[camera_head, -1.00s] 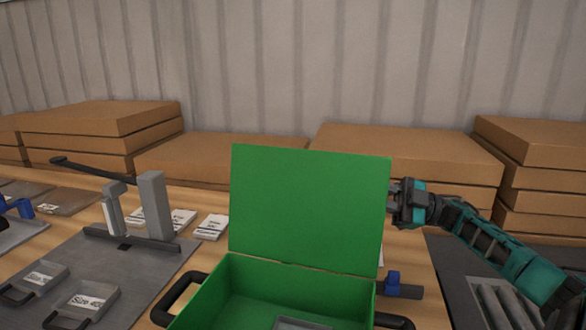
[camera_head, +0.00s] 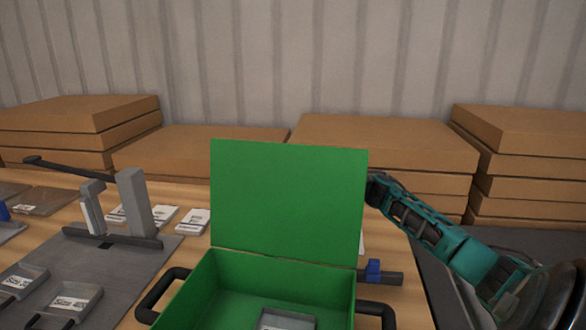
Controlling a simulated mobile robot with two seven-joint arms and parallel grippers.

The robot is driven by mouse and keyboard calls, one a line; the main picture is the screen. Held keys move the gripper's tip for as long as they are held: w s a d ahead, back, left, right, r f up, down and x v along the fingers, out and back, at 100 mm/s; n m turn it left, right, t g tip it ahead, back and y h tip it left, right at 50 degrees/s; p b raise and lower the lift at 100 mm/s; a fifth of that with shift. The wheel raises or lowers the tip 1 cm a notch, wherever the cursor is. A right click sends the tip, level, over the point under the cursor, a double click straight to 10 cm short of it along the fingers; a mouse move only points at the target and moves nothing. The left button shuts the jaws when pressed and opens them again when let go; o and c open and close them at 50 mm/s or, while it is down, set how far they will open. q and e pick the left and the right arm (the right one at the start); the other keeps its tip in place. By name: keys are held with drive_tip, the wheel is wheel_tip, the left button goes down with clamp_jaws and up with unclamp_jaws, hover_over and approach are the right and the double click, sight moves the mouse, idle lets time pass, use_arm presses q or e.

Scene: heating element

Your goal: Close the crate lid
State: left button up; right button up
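The green crate (camera_head: 225,285) stands at the front middle of the table with a black handle on each side. Its green lid (camera_head: 288,200) stands open, nearly upright, at the crate's back edge. A small grey tray (camera_head: 285,320) lies inside the crate. My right arm comes in from the right, and its far end goes behind the lid's right edge. The lid hides my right gripper's fingers. My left gripper is not in view.
Cardboard boxes (camera_head: 395,135) are stacked along the back by the wall. A grey press-like fixture with a lever (camera_head: 135,205) and labelled trays (camera_head: 75,298) stand at left. A blue-and-grey tool (camera_head: 374,271) lies right of the crate.

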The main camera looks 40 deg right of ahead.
drive_tip(key=shift+c, duration=0.3)
drive_tip(key=shift+c, duration=1.4)
clamp_jaws()
drive_tip(key=shift+a, duration=0.1)
